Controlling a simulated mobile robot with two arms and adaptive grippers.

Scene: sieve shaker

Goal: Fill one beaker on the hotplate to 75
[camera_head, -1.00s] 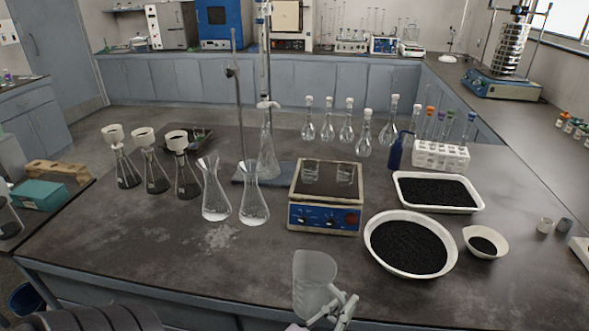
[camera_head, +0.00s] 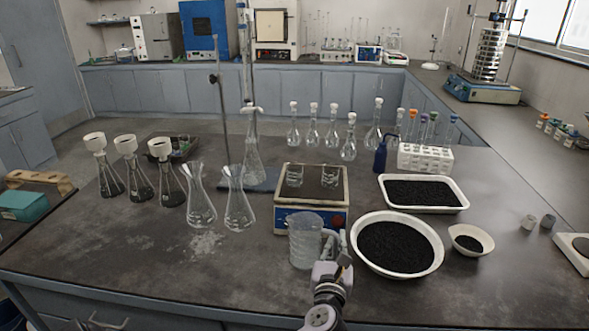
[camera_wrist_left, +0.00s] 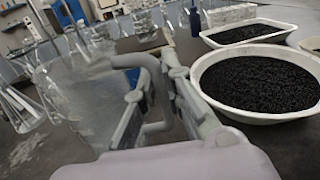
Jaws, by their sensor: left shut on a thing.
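A clear plastic jug (camera_head: 303,243) is held by its handle in my left gripper (camera_head: 338,252). It is roughly upright, just in front of the hotplate (camera_head: 290,219). How much liquid it holds is hard to tell. Two small glass beakers stand side by side on the hotplate's top: a left beaker (camera_head: 295,177) and a right beaker (camera_head: 329,178). Their fill level is too small to read. In the left wrist view the jug (camera_wrist_left: 85,100) fills the left side, and my gripper fingers (camera_wrist_left: 155,100) close around its handle. My right gripper is not in view.
A round bowl (camera_head: 356,263) of black granules stands close right of the jug, with a white tray (camera_head: 465,208) and small dish (camera_head: 486,236) beyond. Two flasks (camera_head: 201,210) (camera_head: 239,212) stand left of the hotplate. Volumetric flasks (camera_head: 348,148) stand behind. The front-left bench is clear.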

